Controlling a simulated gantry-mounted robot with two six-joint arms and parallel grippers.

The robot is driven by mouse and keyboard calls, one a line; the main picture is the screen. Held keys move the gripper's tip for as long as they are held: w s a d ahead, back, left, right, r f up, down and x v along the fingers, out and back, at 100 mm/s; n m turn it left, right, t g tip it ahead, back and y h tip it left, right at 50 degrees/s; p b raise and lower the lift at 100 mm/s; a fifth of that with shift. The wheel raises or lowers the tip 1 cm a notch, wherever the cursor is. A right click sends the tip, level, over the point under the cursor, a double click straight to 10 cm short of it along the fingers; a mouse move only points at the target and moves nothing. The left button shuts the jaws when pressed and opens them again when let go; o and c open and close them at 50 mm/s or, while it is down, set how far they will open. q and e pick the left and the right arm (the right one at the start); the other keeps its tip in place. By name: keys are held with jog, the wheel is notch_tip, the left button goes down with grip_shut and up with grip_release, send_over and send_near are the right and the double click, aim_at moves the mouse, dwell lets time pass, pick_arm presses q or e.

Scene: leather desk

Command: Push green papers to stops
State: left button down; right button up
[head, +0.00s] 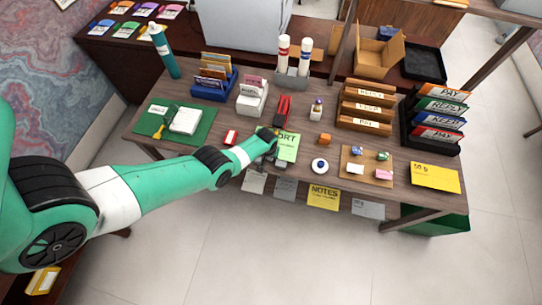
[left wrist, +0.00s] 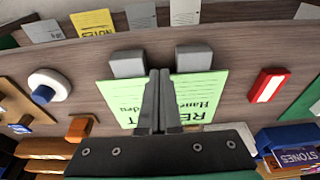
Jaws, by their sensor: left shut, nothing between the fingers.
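The green paper (head: 288,148) with printed text lies near the front edge of the desk, to the right of my left gripper (head: 267,144). In the left wrist view the green paper (left wrist: 205,95) lies behind and on both sides of my shut, empty fingers (left wrist: 159,75). Two grey blocks, which look like the stops, stand at its front edge, a left one (left wrist: 128,63) and a right one (left wrist: 194,58). My fingertips show between them. I cannot tell whether the fingers touch the paper, nor whether it is one sheet or several. My right gripper is not in view.
A red-and-white box (head: 231,137) is left of the gripper. A red stapler (head: 283,108) is behind the paper. A round white thing (head: 320,165) and a tan board (head: 352,176) with small items are to the right. Notes, including a yellow one (head: 323,197), show along the front edge.

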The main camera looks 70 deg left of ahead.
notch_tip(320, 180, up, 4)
jog(key=p, duration=0.3)
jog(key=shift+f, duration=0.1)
dwell(0.3)
